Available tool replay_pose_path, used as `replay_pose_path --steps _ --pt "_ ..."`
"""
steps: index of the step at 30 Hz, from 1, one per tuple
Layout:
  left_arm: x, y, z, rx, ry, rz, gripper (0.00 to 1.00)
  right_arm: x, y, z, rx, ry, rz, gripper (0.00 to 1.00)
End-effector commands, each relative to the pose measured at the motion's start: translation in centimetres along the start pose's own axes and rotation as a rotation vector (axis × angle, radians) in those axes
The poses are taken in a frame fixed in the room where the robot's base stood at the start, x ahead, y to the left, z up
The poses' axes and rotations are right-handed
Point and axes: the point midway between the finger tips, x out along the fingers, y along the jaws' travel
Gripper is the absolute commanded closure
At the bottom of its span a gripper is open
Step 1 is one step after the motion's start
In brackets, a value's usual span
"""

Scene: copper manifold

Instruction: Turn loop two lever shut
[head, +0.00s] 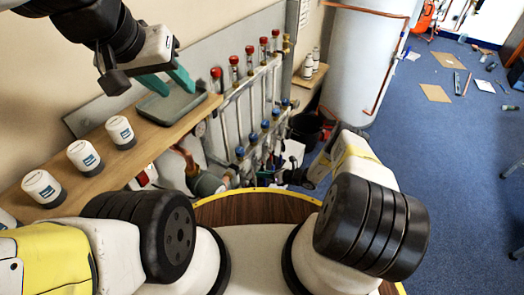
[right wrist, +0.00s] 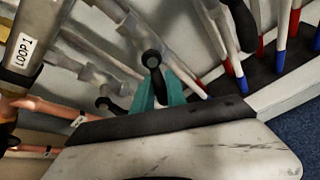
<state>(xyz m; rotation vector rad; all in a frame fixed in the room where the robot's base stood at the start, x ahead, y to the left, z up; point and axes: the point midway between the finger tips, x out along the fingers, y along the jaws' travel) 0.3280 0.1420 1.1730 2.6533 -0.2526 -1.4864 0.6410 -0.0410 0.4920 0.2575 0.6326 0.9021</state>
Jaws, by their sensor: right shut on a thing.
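The copper manifold (head: 232,108) stands against the wall in the head view, with red-capped fittings on top and blue-capped ones below. In the right wrist view, my right gripper (right wrist: 157,92) has its teal fingers shut on a black lever (right wrist: 151,60) with a rounded end. Its own label is not readable. Another black lever (right wrist: 106,104) lies to the left. A "LOOP 1" label (right wrist: 24,50) is on a pipe at the far left. My left gripper (head: 168,83) is open and empty, over the shelf tray. My right fingertips are hidden in the head view.
A wooden shelf (head: 82,188) bears a grey tray (head: 172,106) and several white canisters (head: 120,131). A white tank (head: 358,62) stands behind right. Loose items lie on the blue carpet (head: 440,135). Pipes with red and blue sleeves (right wrist: 284,35) crowd the right wrist view.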

Motion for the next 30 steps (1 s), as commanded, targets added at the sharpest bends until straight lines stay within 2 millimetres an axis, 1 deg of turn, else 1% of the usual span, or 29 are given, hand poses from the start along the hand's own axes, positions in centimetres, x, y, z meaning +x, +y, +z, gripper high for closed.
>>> replay_pose_path --steps 9,23,24,27,30 --pt "0.00 0.00 0.00 0.000 0.000 0.000 0.61 -0.04 0.30 0.25 0.101 0.011 0.041 1.00" --pt "0.00 0.00 0.00 0.000 0.000 0.000 0.61 -0.04 0.39 0.28 0.116 0.013 0.047 1.00" --pt "0.00 0.00 0.00 0.000 0.000 0.000 0.61 -0.04 0.39 0.29 0.116 0.013 0.047 0.79" --pt "0.00 0.00 0.00 0.000 0.000 0.000 0.61 -0.04 0.40 0.23 0.116 0.014 0.047 0.61" --pt "0.00 0.00 0.00 0.000 0.000 0.000 0.61 -0.05 0.42 0.17 0.116 0.015 0.047 0.61"
